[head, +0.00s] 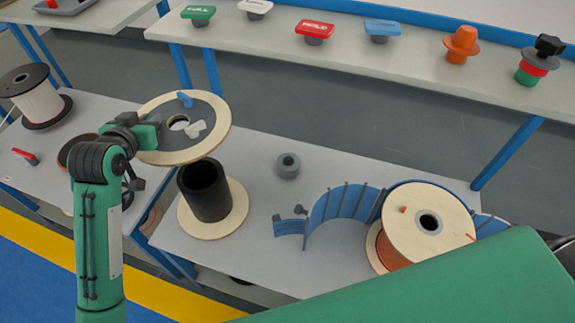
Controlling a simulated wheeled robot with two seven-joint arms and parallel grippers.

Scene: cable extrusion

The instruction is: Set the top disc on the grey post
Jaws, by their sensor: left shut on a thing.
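The top disc (218,125) is a round pale wooden flange with a grey centre and a hole. My left gripper (157,133) is shut on its left side and holds it up, above and slightly left of a black hollow cylinder (205,190). That cylinder stands upright on a wooden bottom disc (238,212), and its top is open. A short grey post (288,167) stands on the table to the right of the cylinder, with nothing on it. The fingertips are partly hidden against the disc. My right gripper is out of view; only my green arm shows at lower right.
A reel of orange cable (438,222) stands on the table's right side beside a curved blue slatted guard (340,208). A back shelf (350,60) carries several signs and knobs. A white reel (38,100) is at far left. Table around the post is clear.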

